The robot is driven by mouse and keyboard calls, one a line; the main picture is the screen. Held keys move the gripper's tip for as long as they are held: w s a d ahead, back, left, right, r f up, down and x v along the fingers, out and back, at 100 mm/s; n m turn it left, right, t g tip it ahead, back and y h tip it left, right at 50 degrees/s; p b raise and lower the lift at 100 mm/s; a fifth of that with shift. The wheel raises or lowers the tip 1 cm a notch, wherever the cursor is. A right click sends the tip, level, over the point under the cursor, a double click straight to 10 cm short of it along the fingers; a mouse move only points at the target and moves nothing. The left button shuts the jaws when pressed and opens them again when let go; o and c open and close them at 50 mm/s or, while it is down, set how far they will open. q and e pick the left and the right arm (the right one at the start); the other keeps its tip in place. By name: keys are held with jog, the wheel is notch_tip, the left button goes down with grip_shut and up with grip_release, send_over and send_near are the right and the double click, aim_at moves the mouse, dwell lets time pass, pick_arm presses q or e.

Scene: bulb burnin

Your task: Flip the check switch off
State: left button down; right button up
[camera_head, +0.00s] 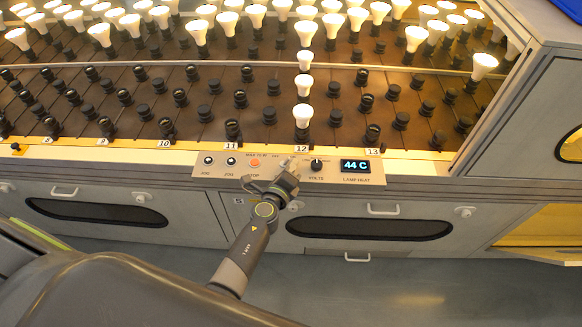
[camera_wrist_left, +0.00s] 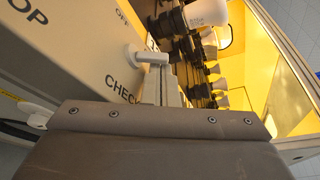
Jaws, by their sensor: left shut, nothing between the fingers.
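The check switch shows in the left wrist view as a white lever (camera_wrist_left: 146,56) on the panel face, with the word OFF at its upper left and CHECK at its lower left. I cannot tell for sure which position it is in. In the head view the switch (camera_head: 289,161) is small and partly hidden by my left gripper (camera_head: 291,171). That gripper is shut and empty, at the front of the control panel (camera_head: 212,173), close to the switch. I cannot tell whether it touches the lever. My right gripper is not in view.
The panel also holds an orange stop button (camera_head: 255,163), a volts knob (camera_head: 316,163) and a lamp heat display (camera_head: 356,166) reading 44 C. Behind it are rows of sockets, with several lit bulbs (camera_head: 302,116). Drawers with handles (camera_head: 383,210) lie below.

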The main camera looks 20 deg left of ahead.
pick_arm(q)
jog(key=shift+a+b, duration=0.1)
jog(key=shift+b, duration=0.25)
jog(key=shift+n, duration=0.4)
